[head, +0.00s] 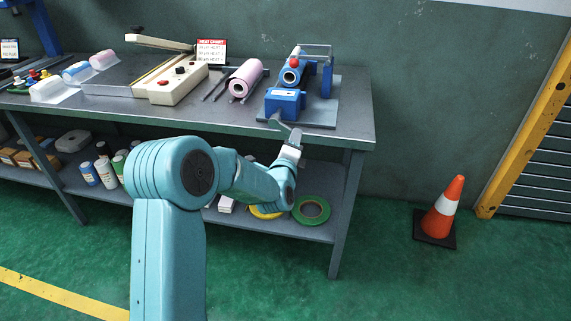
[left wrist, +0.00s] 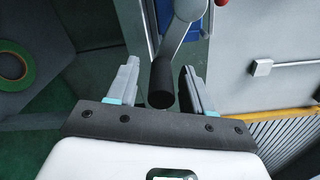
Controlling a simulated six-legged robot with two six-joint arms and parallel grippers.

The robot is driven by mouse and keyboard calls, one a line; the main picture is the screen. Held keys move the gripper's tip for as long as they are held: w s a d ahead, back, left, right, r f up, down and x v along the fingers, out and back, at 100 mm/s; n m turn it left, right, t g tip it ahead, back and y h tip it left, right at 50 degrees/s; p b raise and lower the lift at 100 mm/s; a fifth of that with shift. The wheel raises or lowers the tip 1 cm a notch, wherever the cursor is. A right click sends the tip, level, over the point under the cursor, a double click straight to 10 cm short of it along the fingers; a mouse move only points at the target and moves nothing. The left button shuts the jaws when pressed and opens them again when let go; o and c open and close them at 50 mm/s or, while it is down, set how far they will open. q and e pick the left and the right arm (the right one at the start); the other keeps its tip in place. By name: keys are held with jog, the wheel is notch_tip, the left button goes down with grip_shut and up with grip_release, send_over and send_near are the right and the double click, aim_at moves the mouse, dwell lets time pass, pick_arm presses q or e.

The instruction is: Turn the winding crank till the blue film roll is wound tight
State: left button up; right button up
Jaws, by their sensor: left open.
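The blue winder (head: 284,102) stands on a grey plate at the right end of the bench, with the blue film roll (head: 292,74) behind its front block. How tight the film is wound cannot be told. In the left wrist view, the crank arm (left wrist: 180,38) runs down to a black crank handle (left wrist: 160,84). My left gripper (head: 294,140) is at the bench's front edge, just in front of the winder. In the left wrist view the left gripper (left wrist: 159,68) is open, with one finger on each side of the handle and visible gaps. My right gripper is out of view.
A pink roll (head: 246,78), a cream heat sealer (head: 172,82) and a sign stand left of the winder on the bench (head: 340,134). Tape rolls (head: 311,210) and bottles lie on the shelf below. A traffic cone (head: 443,208) stands on the floor at right.

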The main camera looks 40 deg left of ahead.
pick_arm(q)
jog(key=v, duration=1.3)
jog(key=shift+s+d, duration=0.2)
jog(key=shift+s, duration=0.15)
jog(key=s+d+f+g+h, duration=0.1)
jog(key=d+f+g+h, duration=0.3)
jog(key=d+f, duration=0.7)
jog(key=s+d+f+g+h, duration=0.15)
jog(key=d+f+h, duration=0.45)
jog(key=f, duration=0.9)
jog(key=s+d+f+n+g+h, duration=0.2)
jog(key=s+d+f+n+g, duration=0.35)
jog(key=s+n, duration=0.3)
jog(key=s+d+f+n+g+h, duration=0.2)
jog(key=s+d+f+n+g, duration=0.2)
jog(key=s+d+n, duration=0.35)
notch_tip(320, 180, up, 15)
jog(key=a+n+p, duration=0.1)
jog(key=p, duration=1.3)
jog(key=shift+a+f, duration=0.2)
jog(key=shift+a, duration=0.15)
